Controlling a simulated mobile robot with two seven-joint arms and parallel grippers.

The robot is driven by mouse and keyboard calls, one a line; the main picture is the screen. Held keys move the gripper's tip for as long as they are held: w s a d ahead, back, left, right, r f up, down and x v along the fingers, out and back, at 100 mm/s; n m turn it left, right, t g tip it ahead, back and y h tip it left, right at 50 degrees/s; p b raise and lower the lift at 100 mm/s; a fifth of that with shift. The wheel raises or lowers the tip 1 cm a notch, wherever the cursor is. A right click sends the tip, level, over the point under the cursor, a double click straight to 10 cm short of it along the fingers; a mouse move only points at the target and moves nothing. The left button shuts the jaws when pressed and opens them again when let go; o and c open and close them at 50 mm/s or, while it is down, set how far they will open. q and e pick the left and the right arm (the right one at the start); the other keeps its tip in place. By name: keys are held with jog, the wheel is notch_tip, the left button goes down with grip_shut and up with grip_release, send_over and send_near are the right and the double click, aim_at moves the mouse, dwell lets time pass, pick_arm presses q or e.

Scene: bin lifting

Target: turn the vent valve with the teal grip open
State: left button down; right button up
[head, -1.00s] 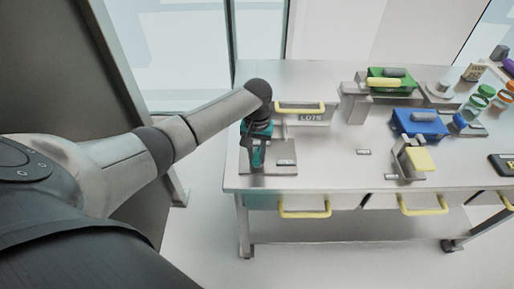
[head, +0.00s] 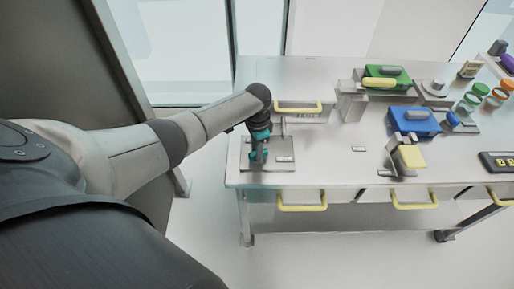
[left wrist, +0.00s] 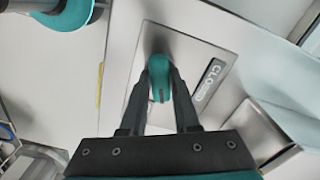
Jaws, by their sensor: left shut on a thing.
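The teal valve grip (left wrist: 161,80) stands up from a grey plate (left wrist: 190,60) in the left wrist view. My left gripper (left wrist: 162,88) is shut on this grip, with one dark finger on each side. A label reading "CLO…" (left wrist: 209,80) lies on the plate beside the grip; its end is cut short. In the head view, my left gripper (head: 259,158) is at the plate (head: 285,150) on the bench's near left corner, and it hides much of the valve. My right gripper is not in view.
The bench (head: 325,172) carries a yellow-handled box (head: 298,117) behind the plate. Further right are a green block (head: 387,78), a blue block (head: 414,121), a yellow pad (head: 411,156) and jars (head: 467,103). Yellow drawer handles (head: 302,207) stick out in front.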

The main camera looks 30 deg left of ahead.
pick_arm(q)
jog(key=m, duration=0.4)
jog(key=shift+w+m, duration=0.1)
jog(key=shift+m, duration=0.2)
dwell(0.5)
jog(key=c, duration=0.6)
grip_release()
jog(key=shift+c, duration=0.2)
jog(key=shift+r+p, duration=0.35)
jog(key=shift+r, duration=0.2)
notch_tip(320, 180, up, 14)
jog(key=p, duration=0.2)
